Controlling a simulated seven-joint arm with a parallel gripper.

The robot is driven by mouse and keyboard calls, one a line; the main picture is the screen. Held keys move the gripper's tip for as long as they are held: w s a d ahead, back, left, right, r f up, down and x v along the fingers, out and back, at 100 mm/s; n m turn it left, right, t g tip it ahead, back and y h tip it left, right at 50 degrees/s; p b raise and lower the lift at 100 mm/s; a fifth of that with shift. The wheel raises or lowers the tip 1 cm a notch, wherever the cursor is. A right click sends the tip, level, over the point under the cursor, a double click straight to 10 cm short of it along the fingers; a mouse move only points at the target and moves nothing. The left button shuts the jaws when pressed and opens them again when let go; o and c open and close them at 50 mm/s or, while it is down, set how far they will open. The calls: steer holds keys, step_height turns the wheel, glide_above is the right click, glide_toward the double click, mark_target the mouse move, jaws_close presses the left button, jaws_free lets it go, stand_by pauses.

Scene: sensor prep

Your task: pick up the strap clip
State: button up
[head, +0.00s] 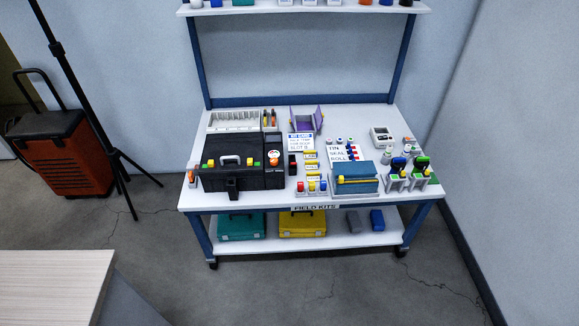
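I cannot single out the strap clip for certain; the small items on the white workbench (255,203) are too small to tell apart. A black case (240,181) with a pale handle and small yellow and green pieces stands at the bench's left. A blue box (355,188) with a yellow band and a small yellow piece at its left end stands right of centre. Small yellow pieces (310,156) lie on or near labels between them. My gripper is not in view.
Racks with blue and green-topped tools (421,171) stand at the bench's right. A purple open box (306,119) and a white tray (233,121) are at the back. An upper shelf (300,9) overhangs. A tripod (90,110) and orange case (68,155) stand left; a wooden tabletop (50,285) is in front.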

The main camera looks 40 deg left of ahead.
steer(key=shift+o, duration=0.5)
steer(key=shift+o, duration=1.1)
